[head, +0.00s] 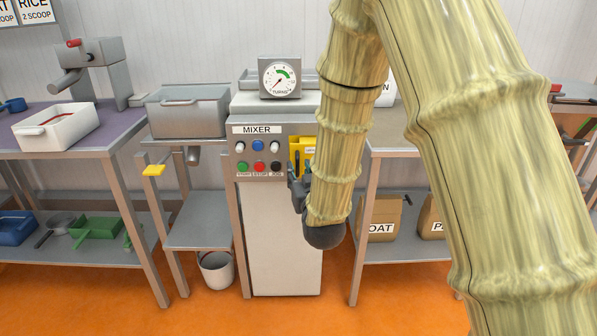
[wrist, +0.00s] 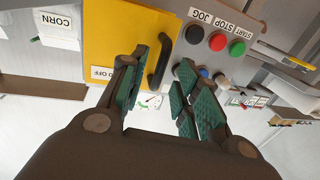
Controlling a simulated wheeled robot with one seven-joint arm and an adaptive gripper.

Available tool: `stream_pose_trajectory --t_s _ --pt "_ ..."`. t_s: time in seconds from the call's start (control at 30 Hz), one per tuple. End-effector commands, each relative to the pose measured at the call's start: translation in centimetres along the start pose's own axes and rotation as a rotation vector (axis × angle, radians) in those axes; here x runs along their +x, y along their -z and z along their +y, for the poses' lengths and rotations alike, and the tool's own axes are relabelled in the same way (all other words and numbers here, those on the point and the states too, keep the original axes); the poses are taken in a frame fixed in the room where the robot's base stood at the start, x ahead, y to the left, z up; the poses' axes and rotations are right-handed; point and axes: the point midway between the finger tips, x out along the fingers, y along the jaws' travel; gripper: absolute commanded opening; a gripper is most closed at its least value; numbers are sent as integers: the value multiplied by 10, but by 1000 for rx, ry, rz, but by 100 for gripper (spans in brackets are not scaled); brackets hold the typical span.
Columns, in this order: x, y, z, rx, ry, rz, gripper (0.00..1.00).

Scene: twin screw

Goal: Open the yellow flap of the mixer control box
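The yellow flap (head: 296,147) is on the right of the mixer control box (head: 243,129), partly hidden by my arm in the head view. It looks closed. In the wrist view the flap (wrist: 110,35) fills the upper left, with a black bar handle (wrist: 161,60) along its right edge. My gripper (wrist: 163,76) is open, with green-padded fingers on either side of the handle in the picture. I cannot tell whether either finger touches it. In the head view my gripper (head: 298,184) is in front of the box, just below the flap, mostly hidden by my arm.
Beside the flap in the wrist view are the black jog button (wrist: 194,34), red stop button (wrist: 217,41) and green start button (wrist: 237,48). A dial gauge (head: 280,78) stands on top of the mixer. A yellow-tipped lever (head: 154,170) sticks out at left.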

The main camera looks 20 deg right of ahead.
Motion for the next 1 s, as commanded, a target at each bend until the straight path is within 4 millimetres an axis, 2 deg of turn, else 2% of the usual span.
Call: stream_pose_trajectory --t_s 0.2,0.53,0.57,0.7,0.73,1.0 --pt "16 0 0 0 0 0 32" --pt "19 0 0 0 0 0 32" --pt "19 0 0 0 0 0 28" --pt "19 0 0 0 0 0 3" --pt "19 0 0 0 0 0 0" --pt "19 0 -1 0 3 1 0"
